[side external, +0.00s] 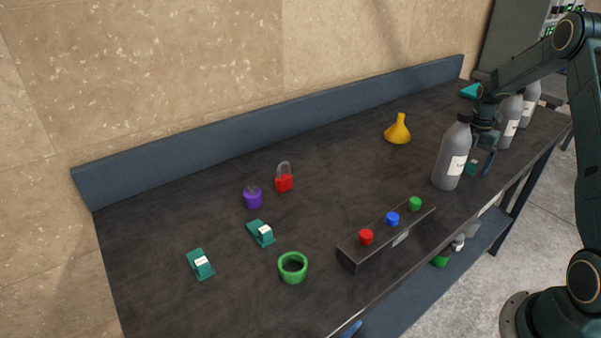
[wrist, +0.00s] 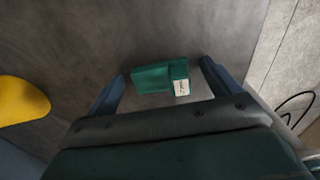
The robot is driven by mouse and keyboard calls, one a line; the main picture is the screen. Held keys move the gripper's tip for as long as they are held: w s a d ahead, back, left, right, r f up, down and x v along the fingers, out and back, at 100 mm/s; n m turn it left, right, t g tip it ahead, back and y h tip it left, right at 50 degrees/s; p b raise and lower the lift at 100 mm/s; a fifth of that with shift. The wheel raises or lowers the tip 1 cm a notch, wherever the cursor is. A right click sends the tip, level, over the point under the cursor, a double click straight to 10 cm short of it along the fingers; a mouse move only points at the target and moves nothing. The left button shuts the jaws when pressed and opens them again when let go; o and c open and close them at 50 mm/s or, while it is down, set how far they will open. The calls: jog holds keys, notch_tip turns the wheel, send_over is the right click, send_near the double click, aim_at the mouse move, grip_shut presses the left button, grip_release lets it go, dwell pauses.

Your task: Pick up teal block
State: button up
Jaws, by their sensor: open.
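A teal block (wrist: 152,79) with a white label on its right end lies on the dark table in the wrist view, between the fingertips of my gripper (wrist: 160,84). The two blue fingers are spread, one on each side of it, with a gap on both sides. In the side view my gripper (side external: 480,163) points down at the table's right part, just behind a grey bottle (side external: 453,152). Two other teal pieces with white labels (side external: 200,264) (side external: 261,233) lie at the table's left front.
More grey bottles (side external: 510,120) stand close behind my gripper. A yellow funnel (side external: 398,130) stands to the left. A button box (side external: 386,236), green ring (side external: 293,267), purple piece (side external: 252,197) and red padlock (side external: 284,178) are farther left. The table's middle is clear.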

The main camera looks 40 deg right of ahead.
aim_at(466, 163)
jog(key=shift+c, duration=0.4)
jog(key=c, duration=1.1)
jog(key=shift+r, duration=0.15)
notch_tip(466, 163, up, 20)
jog(key=shift+f, duration=0.1)
